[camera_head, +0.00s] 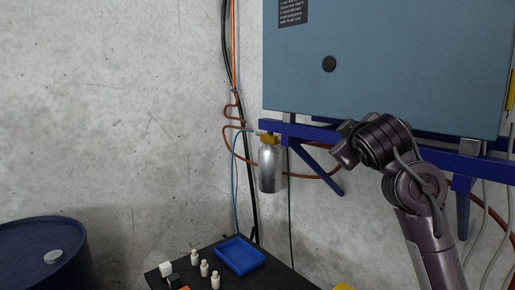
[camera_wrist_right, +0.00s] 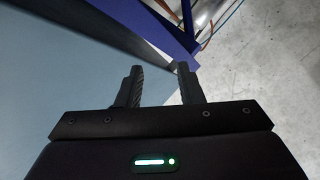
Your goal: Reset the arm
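My right arm (camera_head: 405,170) rises from the lower right of the head view and bends in front of the wall cabinet's lower edge. In the right wrist view my right gripper (camera_wrist_right: 159,86) shows two dark fingers standing apart with nothing between them. Its fingers cannot be made out clearly in the head view. A blue-grey surface lies beyond the fingers on the left, and a dark blue beam (camera_wrist_right: 165,28) crosses above them. My left arm and gripper are not in view.
The blue-grey cabinet (camera_head: 390,60) hangs over a blue bracket rail (camera_head: 300,131). A silver bottle (camera_head: 270,170) hangs below its left end. A black table (camera_head: 185,258) holds a blue tray (camera_head: 240,255) and small white bottles (camera_head: 204,268). A blue drum (camera_head: 40,245) stands lower left.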

